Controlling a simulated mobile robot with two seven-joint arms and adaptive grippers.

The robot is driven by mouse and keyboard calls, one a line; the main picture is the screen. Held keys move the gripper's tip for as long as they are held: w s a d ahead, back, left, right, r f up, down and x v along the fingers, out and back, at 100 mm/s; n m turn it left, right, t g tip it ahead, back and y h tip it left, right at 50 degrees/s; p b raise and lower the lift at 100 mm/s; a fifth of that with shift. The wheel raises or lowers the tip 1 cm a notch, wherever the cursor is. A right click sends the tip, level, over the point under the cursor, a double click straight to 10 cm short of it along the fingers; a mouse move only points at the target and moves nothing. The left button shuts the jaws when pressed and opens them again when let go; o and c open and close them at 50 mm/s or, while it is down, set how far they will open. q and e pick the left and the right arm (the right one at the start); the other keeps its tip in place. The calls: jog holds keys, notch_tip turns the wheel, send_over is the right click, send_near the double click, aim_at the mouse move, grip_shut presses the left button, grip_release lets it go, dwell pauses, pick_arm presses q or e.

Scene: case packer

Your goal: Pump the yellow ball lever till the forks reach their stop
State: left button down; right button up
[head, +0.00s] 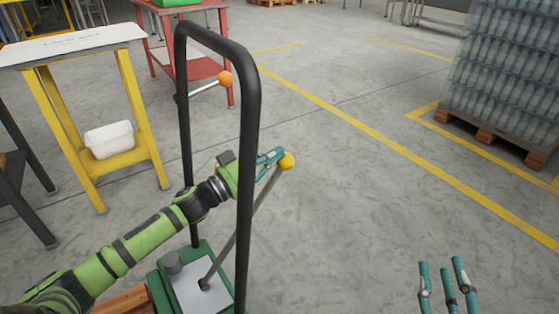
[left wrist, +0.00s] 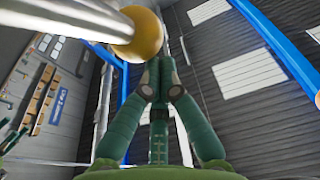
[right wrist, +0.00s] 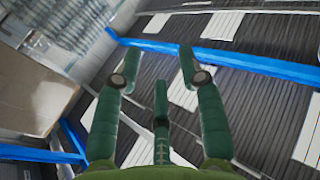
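The yellow ball (head: 287,160) tops a grey lever rod (head: 245,222) that leans up and right from the green pump base (head: 160,285). My left gripper (head: 270,157) is beside the ball, just left of it in the head view. In the left wrist view its fingers (left wrist: 162,75) are drawn together with nothing between them, and the yellow ball (left wrist: 146,36) lies past the tips. I cannot tell if they touch. My right gripper (head: 447,280) is open and empty at lower right; its spread fingers also show in the right wrist view (right wrist: 158,75). The forks are not clearly visible.
A black hoop handle (head: 248,130) stands around the lever, with my left arm reaching through it. A yellow table (head: 75,40) and red cart (head: 200,68) stand behind. Floor to the right is clear up to a bottle pallet (head: 490,137).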

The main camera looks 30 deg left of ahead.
pick_arm(q)
jog(key=shift+w+d+f+b, duration=0.3)
jog(key=shift+w+d+f, duration=0.1)
jog(key=shift+w+f, duration=0.35)
pick_arm(e)
jog(key=shift+s+a+r+n+t+y, duration=0.15)
jog(key=shift+s+r+t+y, duration=0.25)
jog(key=shift+r, duration=0.4)
jog(key=shift+s+a+r+n+t+y, duration=0.1)
jog(key=shift+s+a+r+t+y, duration=0.25)
jog(key=shift+r, duration=0.45)
jog(key=shift+s+r+n+t+y, duration=0.15)
jog(key=shift+s+r+t+y, duration=0.2)
jog(key=shift+r, duration=0.45)
jog(key=shift+w+f, duration=0.1)
jog(key=shift+w, duration=0.05)
